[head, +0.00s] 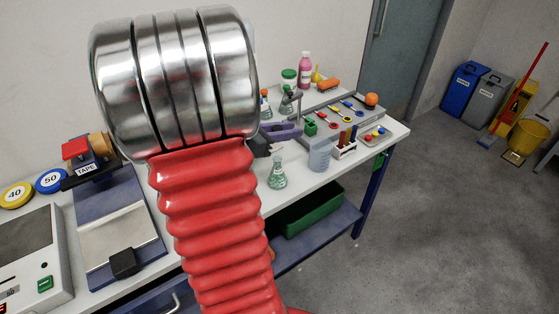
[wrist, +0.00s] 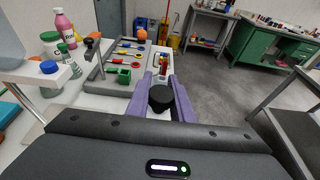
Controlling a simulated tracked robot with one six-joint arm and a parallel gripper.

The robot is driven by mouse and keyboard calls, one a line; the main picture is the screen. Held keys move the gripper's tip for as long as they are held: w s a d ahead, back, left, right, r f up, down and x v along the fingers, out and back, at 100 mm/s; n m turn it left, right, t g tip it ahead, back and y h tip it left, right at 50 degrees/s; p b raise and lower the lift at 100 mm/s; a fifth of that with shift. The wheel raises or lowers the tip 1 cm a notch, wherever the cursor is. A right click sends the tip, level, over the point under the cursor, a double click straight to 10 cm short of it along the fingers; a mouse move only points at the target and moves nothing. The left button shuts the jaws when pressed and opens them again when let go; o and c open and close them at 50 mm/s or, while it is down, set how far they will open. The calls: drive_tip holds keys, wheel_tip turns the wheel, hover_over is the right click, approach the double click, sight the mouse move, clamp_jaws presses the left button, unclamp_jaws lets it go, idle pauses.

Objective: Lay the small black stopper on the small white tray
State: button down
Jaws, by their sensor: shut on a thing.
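The small black stopper (wrist: 161,97) is held between the purple fingers of my gripper (wrist: 160,90) in the wrist view, above the bench. In the head view my gripper (head: 282,130) shows only in part beside my arm, and I cannot make out the stopper there. A small pale tray (head: 367,143) lies near the right end of the bench, with small red, yellow and blue pieces on it. It is beyond my gripper and apart from it.
A test-tube rack (head: 345,152), a beaker (head: 320,155) and a flask (head: 278,172) stand along the front edge. A large grey tray (head: 326,123) holds spoons, a green box and an orange ball (head: 371,99). Bottles stand at the back, including a pink one (head: 305,70).

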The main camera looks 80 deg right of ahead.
sight(280, 158)
drive_tip(key=shift+f, duration=2.8)
drive_tip(key=shift+f, duration=1.9)
drive_tip(key=shift+f, duration=0.15)
drive_tip(key=c, duration=1.6)
unclamp_jaws()
drive_tip(key=shift+o, duration=0.2)
drive_tip(key=v, duration=1.3)
drive_tip(key=shift+w+a, duration=0.25)
drive_tip(key=shift+a, duration=0.05)
